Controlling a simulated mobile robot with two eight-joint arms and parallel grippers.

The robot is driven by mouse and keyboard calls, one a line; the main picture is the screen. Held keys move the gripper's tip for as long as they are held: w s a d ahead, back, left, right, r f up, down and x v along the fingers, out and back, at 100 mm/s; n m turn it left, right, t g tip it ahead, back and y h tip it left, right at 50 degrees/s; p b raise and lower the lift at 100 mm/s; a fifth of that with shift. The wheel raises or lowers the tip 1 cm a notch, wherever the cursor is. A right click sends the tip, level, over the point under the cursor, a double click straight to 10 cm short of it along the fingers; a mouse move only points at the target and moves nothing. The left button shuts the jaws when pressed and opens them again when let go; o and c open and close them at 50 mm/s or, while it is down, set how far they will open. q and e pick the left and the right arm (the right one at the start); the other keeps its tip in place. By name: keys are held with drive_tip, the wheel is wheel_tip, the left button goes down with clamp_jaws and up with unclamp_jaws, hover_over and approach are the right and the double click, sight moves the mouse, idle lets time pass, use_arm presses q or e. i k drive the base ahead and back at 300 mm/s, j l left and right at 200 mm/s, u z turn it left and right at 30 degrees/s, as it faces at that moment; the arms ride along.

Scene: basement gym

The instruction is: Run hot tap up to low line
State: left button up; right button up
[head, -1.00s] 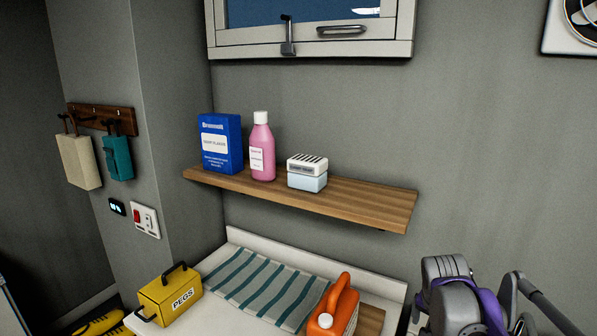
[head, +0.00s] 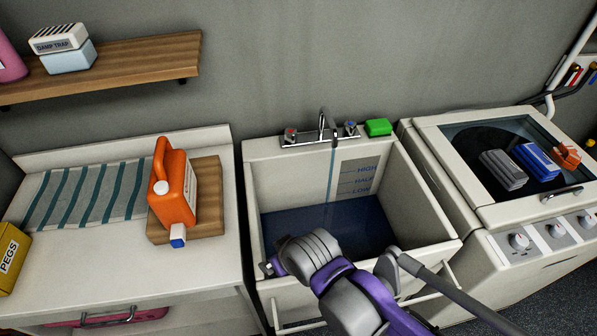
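The white sink (head: 290,178) stands in the middle. Its chrome mixer has a red-marked tap (head: 290,134) at left, a blue-marked tap (head: 350,128) at right and a spout (head: 322,124) between. A thin stream (head: 330,180) falls from the spout into dark blue water (head: 345,222) on the sink's bottom. A level scale on the back wall reads HIGH, HALF and LOW (head: 362,191); the water surface looks slightly below LOW. My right gripper (head: 268,268) is at the sink's front left edge, away from the taps; its fingers are too small to judge. My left gripper is out of view.
A green block (head: 378,127) sits on the sink's back rim. An orange jug (head: 175,190) stands on a wooden board on the left counter. A white washer (head: 480,215) stands at right with items on its lid. A shelf (head: 140,68) hangs upper left.

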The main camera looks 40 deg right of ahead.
sight(290, 136)
drive_tip(key=z, duration=1.3)
